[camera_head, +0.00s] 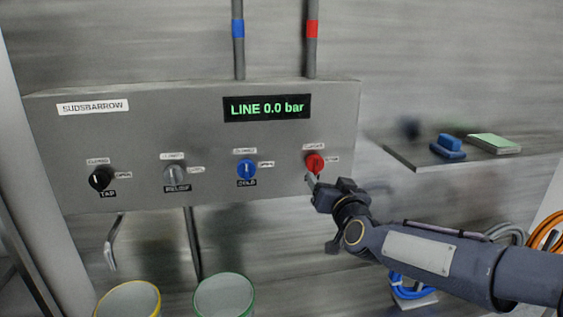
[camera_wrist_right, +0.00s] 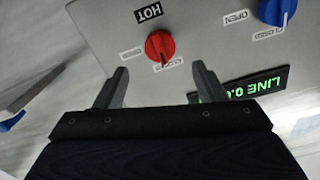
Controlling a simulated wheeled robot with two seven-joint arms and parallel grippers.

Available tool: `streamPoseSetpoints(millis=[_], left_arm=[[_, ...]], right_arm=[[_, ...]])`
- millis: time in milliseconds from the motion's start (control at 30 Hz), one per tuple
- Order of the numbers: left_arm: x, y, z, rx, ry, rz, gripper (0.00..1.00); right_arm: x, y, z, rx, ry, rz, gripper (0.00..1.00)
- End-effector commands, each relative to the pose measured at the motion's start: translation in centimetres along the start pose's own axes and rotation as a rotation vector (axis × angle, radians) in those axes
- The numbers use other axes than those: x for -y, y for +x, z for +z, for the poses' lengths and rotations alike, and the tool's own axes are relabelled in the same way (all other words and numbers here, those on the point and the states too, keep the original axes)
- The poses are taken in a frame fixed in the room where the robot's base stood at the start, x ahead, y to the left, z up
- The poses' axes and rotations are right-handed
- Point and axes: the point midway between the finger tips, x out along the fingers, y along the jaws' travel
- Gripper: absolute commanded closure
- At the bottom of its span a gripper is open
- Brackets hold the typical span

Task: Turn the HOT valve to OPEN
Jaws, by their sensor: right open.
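The HOT valve is a red round knob (camera_head: 314,162) at the right end of the grey panel (camera_head: 210,125). It also shows in the right wrist view (camera_wrist_right: 160,46), upside down, with its HOT label above it. The OPEN label is to the knob's right in the head view. My right gripper (camera_head: 312,182) is just below and in front of the knob. In the right wrist view my right gripper (camera_wrist_right: 158,86) is open and empty, its fingers apart and not around the knob. My left gripper is not in view.
The blue COLD knob (camera_head: 246,169), grey RELIEF knob (camera_head: 174,173) and black TAP knob (camera_head: 101,178) sit left on the panel. The display (camera_head: 267,107) reads LINE 0.0 bar. A shelf (camera_head: 410,152) holds a blue object (camera_head: 448,145). Two buckets (camera_head: 223,295) stand below.

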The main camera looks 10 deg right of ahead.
Motion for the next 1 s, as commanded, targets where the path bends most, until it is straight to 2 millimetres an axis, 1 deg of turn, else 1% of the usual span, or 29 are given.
streamPoseSetpoints(millis=[167, 400, 533, 700, 900, 933, 1000], left_arm=[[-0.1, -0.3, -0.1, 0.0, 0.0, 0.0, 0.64], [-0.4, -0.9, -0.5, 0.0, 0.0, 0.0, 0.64], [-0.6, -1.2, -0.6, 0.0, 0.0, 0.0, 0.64], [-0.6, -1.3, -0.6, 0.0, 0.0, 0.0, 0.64], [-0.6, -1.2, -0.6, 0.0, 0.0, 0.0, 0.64], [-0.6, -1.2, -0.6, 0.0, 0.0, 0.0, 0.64], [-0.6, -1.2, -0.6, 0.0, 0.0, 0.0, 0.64]], right_arm=[[0.0, 1.9, -0.3, -0.016, -0.002, 0.007, 0.36], [0.0, 5.7, -0.2, -0.012, -0.001, 0.006, 0.36], [0.0, 7.2, -0.3, -0.013, -0.001, 0.006, 0.36], [0.0, 8.0, -0.3, -0.013, -0.001, 0.005, 0.36], [0.0, 8.0, -0.2, -0.013, -0.001, 0.005, 0.36], [0.0, 8.0, -0.2, -0.013, -0.001, 0.005, 0.37], [0.0, 8.0, -0.2, -0.013, -0.001, 0.005, 0.46]])
